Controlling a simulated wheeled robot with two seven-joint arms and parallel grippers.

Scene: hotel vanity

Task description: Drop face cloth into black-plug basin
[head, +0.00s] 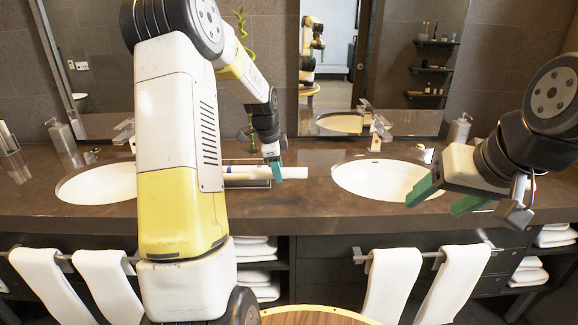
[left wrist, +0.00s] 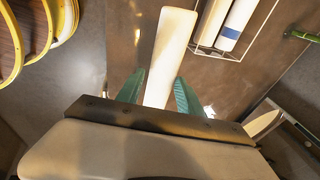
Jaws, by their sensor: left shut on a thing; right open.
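My left gripper (head: 277,168) is shut on a white rolled face cloth (head: 296,173), above the counter between the two basins. In the left wrist view the white cloth (left wrist: 171,45) sticks out from between the green fingers (left wrist: 160,92). The left basin (head: 98,186) is white and oval, partly hidden behind my left arm. The right basin (head: 375,183) is white and oval, to the right of the cloth. I cannot make out a black plug in either basin. My right gripper (head: 446,200) is open and empty, over the right basin's front right edge.
A tray (head: 232,186) with more white rolls sits beside the held cloth, also in the left wrist view (left wrist: 236,55). Taps stand behind the basins. Soap dispensers (head: 60,134) (head: 459,130) stand at both ends. Towels (head: 392,285) hang below. The counter (head: 310,213) front is clear.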

